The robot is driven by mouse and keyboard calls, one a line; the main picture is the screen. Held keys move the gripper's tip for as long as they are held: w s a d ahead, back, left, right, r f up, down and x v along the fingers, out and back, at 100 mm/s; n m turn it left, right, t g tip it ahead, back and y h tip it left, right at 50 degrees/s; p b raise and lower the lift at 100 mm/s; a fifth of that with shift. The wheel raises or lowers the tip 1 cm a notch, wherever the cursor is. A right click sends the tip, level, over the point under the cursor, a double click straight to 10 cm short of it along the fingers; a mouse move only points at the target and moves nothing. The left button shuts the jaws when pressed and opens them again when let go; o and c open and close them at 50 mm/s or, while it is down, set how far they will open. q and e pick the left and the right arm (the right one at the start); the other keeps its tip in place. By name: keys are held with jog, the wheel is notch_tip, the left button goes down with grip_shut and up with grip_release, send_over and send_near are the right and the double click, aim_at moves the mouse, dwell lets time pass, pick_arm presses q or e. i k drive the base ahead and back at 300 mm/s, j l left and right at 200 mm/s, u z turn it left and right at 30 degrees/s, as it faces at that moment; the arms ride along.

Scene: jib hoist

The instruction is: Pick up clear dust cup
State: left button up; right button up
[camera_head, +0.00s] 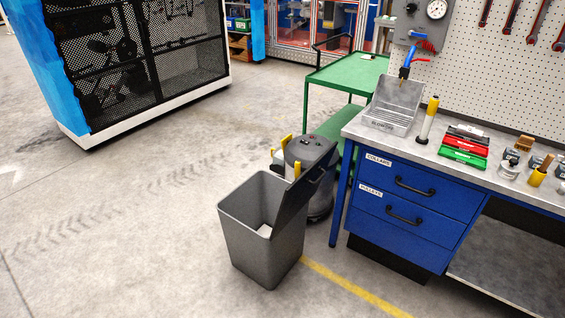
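A slim upright cylinder (426,122) with a yellow top and a pale, clear-looking body stands on the workbench, between the grey bin and the coloured cases. It may be the clear dust cup, but I cannot tell for certain at this size. A dark grey vacuum-like canister (311,150) with yellow clips stands on the floor behind the waste bin, which hides part of it. Neither of my grippers is in view.
A grey waste bin (252,228) with a raised lid and something white inside stands left of the blue drawer workbench (411,203). A green cart (345,72) stands behind. Grey metal bin (393,103) and red, green and black cases (464,147) crowd the benchtop. Floor at left is clear.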

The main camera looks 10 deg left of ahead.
aim_at(279, 158)
jog(key=i+j+u, duration=0.15)
jog(key=u, duration=0.2)
jog(key=i+u, duration=0.6)
jog(key=u, duration=0.15)
jog(key=i+j+u, duration=0.25)
jog(key=i+u, duration=0.2)
jog(key=i, duration=0.35)
jog(key=i+u, duration=0.45)
jog(key=i, duration=0.3)
jog(key=i+z, duration=0.4)
jog(key=i, duration=0.2)
jog(key=i+z, duration=0.35)
jog(key=i, duration=0.25)
jog(key=i+j+z, duration=0.4)
jog(key=i, duration=0.2)
